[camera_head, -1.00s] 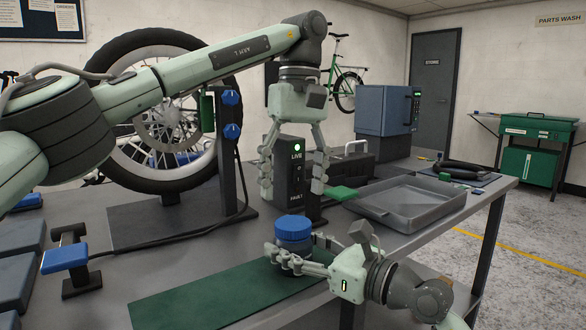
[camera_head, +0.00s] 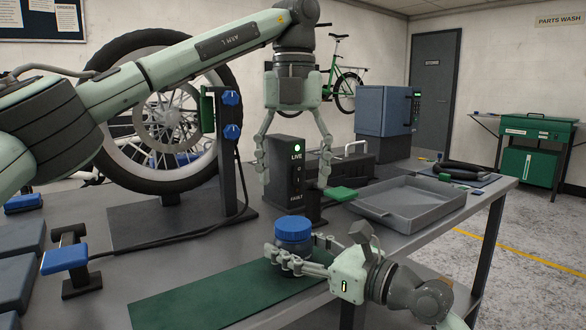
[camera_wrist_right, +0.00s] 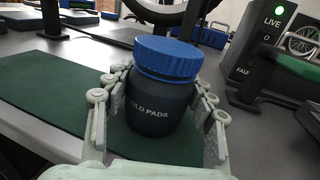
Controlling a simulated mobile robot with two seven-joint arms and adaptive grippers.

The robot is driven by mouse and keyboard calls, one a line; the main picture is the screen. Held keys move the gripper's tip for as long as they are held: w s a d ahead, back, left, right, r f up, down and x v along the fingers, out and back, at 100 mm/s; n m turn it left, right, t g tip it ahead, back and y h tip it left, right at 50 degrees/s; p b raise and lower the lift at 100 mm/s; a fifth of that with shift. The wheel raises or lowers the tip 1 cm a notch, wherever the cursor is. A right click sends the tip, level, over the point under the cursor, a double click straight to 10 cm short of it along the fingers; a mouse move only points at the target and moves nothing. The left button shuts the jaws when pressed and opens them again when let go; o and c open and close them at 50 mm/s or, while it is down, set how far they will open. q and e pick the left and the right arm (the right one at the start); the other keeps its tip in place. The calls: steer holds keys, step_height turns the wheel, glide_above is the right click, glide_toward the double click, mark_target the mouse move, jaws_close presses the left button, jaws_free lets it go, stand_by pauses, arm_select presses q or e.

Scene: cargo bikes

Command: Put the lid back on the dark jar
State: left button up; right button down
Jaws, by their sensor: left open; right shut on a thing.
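The dark jar (camera_wrist_right: 158,105), marked "OLD PADS", stands upright at the end of a green mat. My right gripper (camera_head: 296,263) is shut around its body, with a finger on either side in the right wrist view (camera_wrist_right: 158,125). The blue lid (camera_head: 293,229) sits on top of the jar and looks level; it also shows in the right wrist view (camera_wrist_right: 167,57). Whether it is screwed tight I cannot tell. My left gripper (camera_head: 295,180) is open and empty, pointing down above and behind the jar, apart from the lid.
The green mat (camera_head: 200,298) lies along the bench front. Behind the jar stands a dark box (camera_head: 297,172) marked "LIVE" and "FAULT" with a green light. A grey tray (camera_head: 410,202) is to the right.

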mark_target(293, 223)
arm_select(q)
steer(key=n, duration=0.4)
steer(key=shift+r, duration=0.15)
steer(key=shift+f, duration=4.05)
